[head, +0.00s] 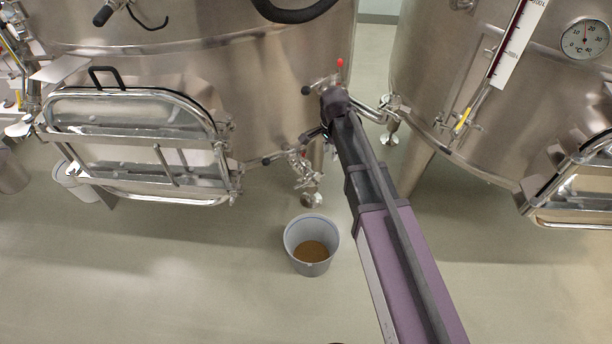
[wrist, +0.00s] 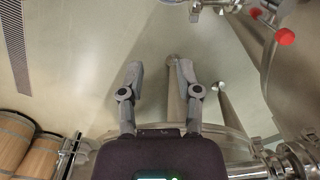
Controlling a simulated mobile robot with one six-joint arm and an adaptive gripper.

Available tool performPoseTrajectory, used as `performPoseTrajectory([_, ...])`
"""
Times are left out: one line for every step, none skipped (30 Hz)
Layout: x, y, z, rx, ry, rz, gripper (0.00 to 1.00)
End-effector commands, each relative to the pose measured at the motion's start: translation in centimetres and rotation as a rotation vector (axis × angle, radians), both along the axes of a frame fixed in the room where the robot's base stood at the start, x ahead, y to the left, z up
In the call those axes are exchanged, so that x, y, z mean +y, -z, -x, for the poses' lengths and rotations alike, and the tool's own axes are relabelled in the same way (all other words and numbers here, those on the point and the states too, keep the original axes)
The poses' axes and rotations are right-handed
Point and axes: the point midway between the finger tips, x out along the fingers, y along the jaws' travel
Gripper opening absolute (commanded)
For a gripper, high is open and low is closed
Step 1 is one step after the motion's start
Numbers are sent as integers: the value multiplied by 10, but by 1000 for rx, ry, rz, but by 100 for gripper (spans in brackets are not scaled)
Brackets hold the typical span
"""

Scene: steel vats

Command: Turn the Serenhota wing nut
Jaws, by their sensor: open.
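My gripper (wrist: 159,74) is open and empty in the wrist view, its two fingers apart with a steel vat leg behind them. In the head view my arm reaches to the gap between the two vats, and its end hides the gripper. I cannot make out a name or a clear wing nut in either view. Steel clamp fittings (wrist: 299,158) show at the lower right of the wrist view. A valve with a red knob (wrist: 285,37) is at its upper right; the red knob also shows in the head view (head: 340,63), just above my arm's end.
The left vat (head: 270,90) has a framed hatch door (head: 130,110) and a low outlet valve (head: 300,165). A grey bucket (head: 311,228) with brown contents stands below. The right vat (head: 440,60) is close to my arm. Wooden barrels (wrist: 38,160) show lower left. The front floor is open.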

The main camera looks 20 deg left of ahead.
Motion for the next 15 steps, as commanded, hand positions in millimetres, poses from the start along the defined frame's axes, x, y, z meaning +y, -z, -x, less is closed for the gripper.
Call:
performPoseTrajectory([22,2,-4,0,-15,0,44])
performPoseTrajectory([32,2,-4,0,-22,0,44])
performPoseTrajectory([43,3,-4,0,-28,0,44])
performPoseTrajectory([50,3,-3,0,-32,0,44])
performPoseTrajectory([57,3,-3,0,-36,0,44])
performPoseTrajectory([64,4,-2,0,-40,0,44])
performPoseTrajectory([69,4,-2,0,-43,0,44])
performPoseTrajectory([73,4,-1,0,-46,0,44])
performPoseTrajectory([77,4,0,0,-48,0,44])
performPoseTrajectory([79,4,0,0,-49,0,44])
performPoseTrajectory([81,4,0,0,-50,0,44])
performPoseTrajectory([82,4,0,0,-50,0,44])
performPoseTrajectory([82,4,1,0,-50,0,44])
performPoseTrajectory([82,4,1,0,-50,0,44])
performPoseTrajectory([82,4,1,0,-50,0,44])
